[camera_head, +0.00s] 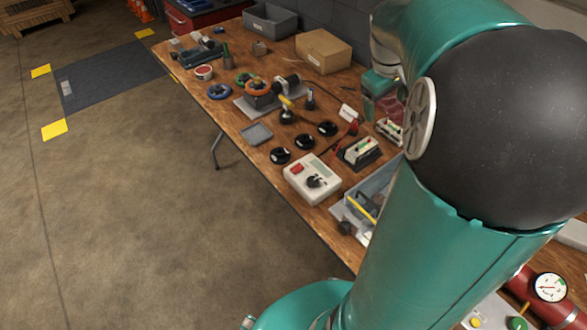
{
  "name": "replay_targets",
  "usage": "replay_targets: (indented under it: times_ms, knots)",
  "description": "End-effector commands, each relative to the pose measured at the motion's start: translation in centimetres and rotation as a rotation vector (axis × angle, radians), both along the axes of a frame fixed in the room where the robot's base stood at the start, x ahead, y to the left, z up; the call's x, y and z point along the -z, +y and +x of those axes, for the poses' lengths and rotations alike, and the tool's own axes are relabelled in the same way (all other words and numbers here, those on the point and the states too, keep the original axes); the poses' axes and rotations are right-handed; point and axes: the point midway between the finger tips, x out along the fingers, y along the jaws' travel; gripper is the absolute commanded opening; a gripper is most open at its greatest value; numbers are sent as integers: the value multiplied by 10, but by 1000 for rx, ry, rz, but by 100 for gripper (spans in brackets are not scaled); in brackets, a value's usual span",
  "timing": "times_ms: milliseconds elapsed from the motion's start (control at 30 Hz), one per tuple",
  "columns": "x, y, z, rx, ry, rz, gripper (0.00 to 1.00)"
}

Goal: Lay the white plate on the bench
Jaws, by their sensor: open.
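The workbench (236,145) has a brown wooden top and runs from the back left to the front right. A small white flat piece (347,112) lies toward its far side, left of my arm. I cannot tell whether it is the white plate; no other clear candidate shows. My arm's large links cover the right side of the picture and part of the bench. A silver and teal part of my arm shows just behind the elbow, over the far side of the bench. I cannot make out my gripper's fingers.
A grey bin (270,19) and cardboard box (323,51) stand at the back. A gauge (550,287) is at lower right. The floor at left is open.

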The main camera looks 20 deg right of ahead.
Motion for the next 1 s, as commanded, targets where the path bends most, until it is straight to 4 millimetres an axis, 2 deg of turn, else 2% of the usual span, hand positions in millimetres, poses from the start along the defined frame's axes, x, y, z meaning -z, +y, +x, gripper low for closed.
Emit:
replay_targets:
  times_ms: [33, 200, 400, 500, 600, 700, 1000]
  knots:
    - [-11, 32, 0, -8, -42, 1, 78]
    - [-29, 122, -13, -1, -171, 43, 78]
    - [-34, 213, -49, 7, -306, 128, 78]
    - [-31, 249, -72, 13, -361, 183, 78]
    - [-25, 274, -90, 19, -400, 231, 78]
    - [-21, 288, -101, 25, -422, 263, 78]
    - [-19, 292, -105, 31, -428, 276, 78]
